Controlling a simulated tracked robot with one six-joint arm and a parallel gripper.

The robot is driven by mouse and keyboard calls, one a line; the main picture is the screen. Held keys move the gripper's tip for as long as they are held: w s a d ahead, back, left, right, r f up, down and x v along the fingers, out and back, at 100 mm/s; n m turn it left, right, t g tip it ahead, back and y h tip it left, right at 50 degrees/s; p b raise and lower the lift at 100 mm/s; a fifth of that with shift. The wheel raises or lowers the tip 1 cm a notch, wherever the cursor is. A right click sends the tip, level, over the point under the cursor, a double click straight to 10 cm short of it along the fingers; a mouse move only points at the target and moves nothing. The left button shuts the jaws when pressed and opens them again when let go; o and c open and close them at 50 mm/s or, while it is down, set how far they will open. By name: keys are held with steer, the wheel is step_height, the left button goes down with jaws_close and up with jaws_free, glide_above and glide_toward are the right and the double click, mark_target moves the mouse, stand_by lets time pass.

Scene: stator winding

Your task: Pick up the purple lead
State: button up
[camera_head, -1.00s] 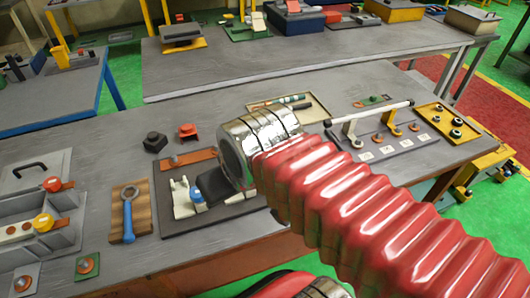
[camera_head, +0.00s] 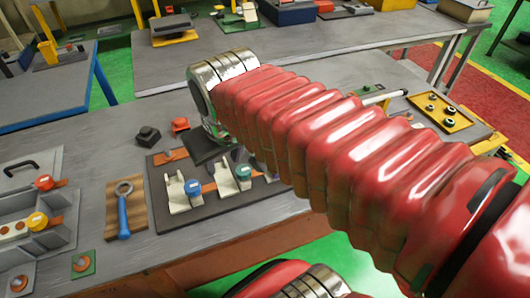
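I cannot clearly make out the purple lead; a small dull purplish patch shows beside my arm, above the white fixtures, too small to identify. A black block (camera_head: 200,150) sits at the board's back, partly hidden by my arm. My red ribbed arm crosses the view from the lower right, and its silver wrist end hangs above the back of the board. My gripper's fingers cannot be seen.
Left of the board lie a wooden plate with a blue-handled ring tool (camera_head: 123,212) and a grey tray (camera_head: 62,232). A black knob part (camera_head: 149,136) and an orange part (camera_head: 180,124) stand behind. A yellow tray (camera_head: 455,120) is at right.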

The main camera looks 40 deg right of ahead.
steer(key=w+d+f+m+g, duration=0.1)
steer(key=w+d+g, duration=0.1)
steer(key=w+d, duration=0.3)
steer(key=w+d+f+m+g+h, duration=0.1)
steer(key=w+d, duration=0.4)
steer(key=d, duration=0.5)
steer(key=shift+w+d+f+g, duration=0.15)
steer(key=shift+f+g, duration=0.5)
steer(key=shift+g, duration=0.35)
steer(key=f, duration=0.2)
steer(key=d+f, duration=0.1)
steer(key=f, duration=0.5)
steer(key=shift+s+d+f, duration=0.2)
steer(key=shift+d, duration=0.05)
steer(key=shift+s+d+f, duration=0.1)
steer(key=shift+d+f, duration=0.1)
steer(key=shift+f, duration=1.1)
steer(key=shift+s+d+f, duration=0.1)
steer(key=shift+d+f, duration=0.05)
steer(key=shift+f, duration=1.15)
steer(key=shift+c, duration=0.5)
jaws_close()
